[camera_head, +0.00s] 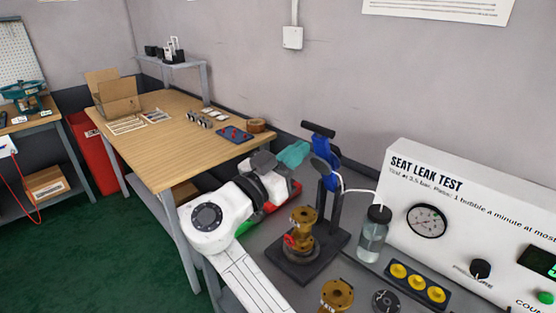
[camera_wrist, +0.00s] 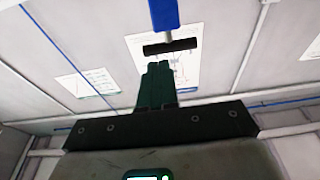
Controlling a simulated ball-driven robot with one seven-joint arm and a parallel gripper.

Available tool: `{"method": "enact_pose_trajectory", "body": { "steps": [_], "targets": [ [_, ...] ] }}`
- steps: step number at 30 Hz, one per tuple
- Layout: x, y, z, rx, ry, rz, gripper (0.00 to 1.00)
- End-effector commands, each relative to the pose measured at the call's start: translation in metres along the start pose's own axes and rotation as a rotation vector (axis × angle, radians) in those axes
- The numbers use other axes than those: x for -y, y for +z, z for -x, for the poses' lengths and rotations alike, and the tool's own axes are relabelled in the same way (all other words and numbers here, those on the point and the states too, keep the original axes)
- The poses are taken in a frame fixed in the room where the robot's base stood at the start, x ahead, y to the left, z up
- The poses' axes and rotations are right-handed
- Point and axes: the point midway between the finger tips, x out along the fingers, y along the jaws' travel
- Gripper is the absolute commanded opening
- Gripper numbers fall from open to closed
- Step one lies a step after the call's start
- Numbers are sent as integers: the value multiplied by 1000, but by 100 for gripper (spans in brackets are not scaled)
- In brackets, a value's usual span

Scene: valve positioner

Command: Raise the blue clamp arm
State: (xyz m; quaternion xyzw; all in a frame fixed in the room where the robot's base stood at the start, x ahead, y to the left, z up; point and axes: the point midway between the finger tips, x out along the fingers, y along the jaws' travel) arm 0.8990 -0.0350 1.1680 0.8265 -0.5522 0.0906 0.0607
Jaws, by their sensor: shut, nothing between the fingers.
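The blue clamp arm (camera_head: 326,172) stands on a dark post of the test fixture (camera_head: 290,265). It looks steep, with a black T-shaped handle (camera_head: 318,130) at its top end. A grey round pad shows beside the blue part. A brass valve (camera_head: 303,222) with a red part stands on the fixture base below. My gripper (camera_head: 293,152) has teal fingers, shut and empty, left of the blue arm. In the wrist view the shut fingers (camera_wrist: 157,85) point at the black handle (camera_wrist: 170,46), with the blue arm (camera_wrist: 163,14) above it. I cannot tell whether they touch.
A white seat leak test panel (camera_head: 455,215) stands to the right, with a clear bottle (camera_head: 373,235) and a tray of yellow caps (camera_head: 417,283) before it. Another brass part (camera_head: 337,295) stands in front. A wooden table (camera_head: 180,150) is at the left.

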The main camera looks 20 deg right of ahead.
Motion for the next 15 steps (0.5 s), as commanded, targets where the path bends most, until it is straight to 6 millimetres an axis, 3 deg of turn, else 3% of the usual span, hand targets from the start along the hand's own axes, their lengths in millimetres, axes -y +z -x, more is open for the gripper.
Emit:
{"method": "enact_pose_trajectory", "body": {
  "steps": [6,15],
  "targets": [
    [0,-2,-34,1,2,2,0],
    [0,0,-46,1,0,-1,0]
  ]
}}
